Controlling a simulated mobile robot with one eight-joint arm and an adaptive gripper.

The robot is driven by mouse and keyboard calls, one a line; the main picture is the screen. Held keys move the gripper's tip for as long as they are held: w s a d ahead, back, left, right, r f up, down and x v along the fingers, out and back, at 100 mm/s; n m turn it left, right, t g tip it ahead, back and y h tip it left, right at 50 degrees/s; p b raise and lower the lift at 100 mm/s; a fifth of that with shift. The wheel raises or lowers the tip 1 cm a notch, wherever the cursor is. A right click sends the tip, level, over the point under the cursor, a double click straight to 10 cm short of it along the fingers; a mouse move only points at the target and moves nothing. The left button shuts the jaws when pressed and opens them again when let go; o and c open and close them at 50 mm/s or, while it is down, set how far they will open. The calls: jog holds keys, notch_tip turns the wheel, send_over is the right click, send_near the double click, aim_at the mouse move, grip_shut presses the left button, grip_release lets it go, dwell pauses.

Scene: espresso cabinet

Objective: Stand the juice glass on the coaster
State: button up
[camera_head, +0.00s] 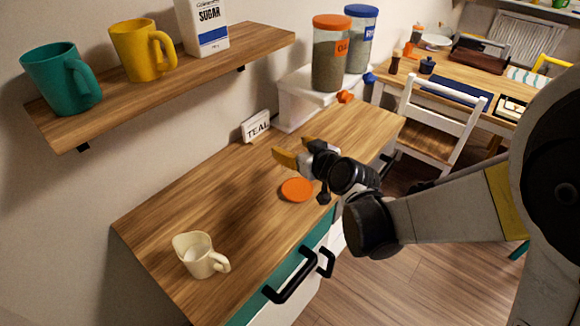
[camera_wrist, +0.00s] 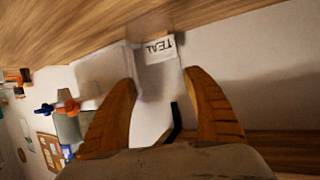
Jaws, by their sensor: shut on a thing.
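The orange round coaster (camera_head: 296,190) lies flat on the wooden counter, near its front edge. My gripper (camera_head: 291,150) is above the counter, a little behind and above the coaster in the picture. Its two orange fingers also show in the wrist view (camera_wrist: 160,82), apart, one on each side of a pale gap. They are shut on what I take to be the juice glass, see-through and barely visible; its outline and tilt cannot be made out. The coaster does not show in the wrist view.
A cream jug (camera_head: 201,257) stands at the counter's near left. A TEAL sign (camera_head: 256,127) and a white box (camera_head: 306,97) with jars stand at the back. A shelf (camera_head: 190,62) with mugs overhangs the left. Black handles (camera_head: 291,279) jut from the front.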

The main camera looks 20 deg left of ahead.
jog(key=shift+s+a+f, duration=0.2)
jog(key=shift+a+f, duration=0.2)
jog(key=shift+f, duration=0.05)
jog(key=shift+f+b, duration=1.15)
jog(key=shift+f, duration=0.65)
jog(key=shift+f, duration=0.15)
jog(key=o, duration=1.3)
jog(key=shift+o, duration=0.2)
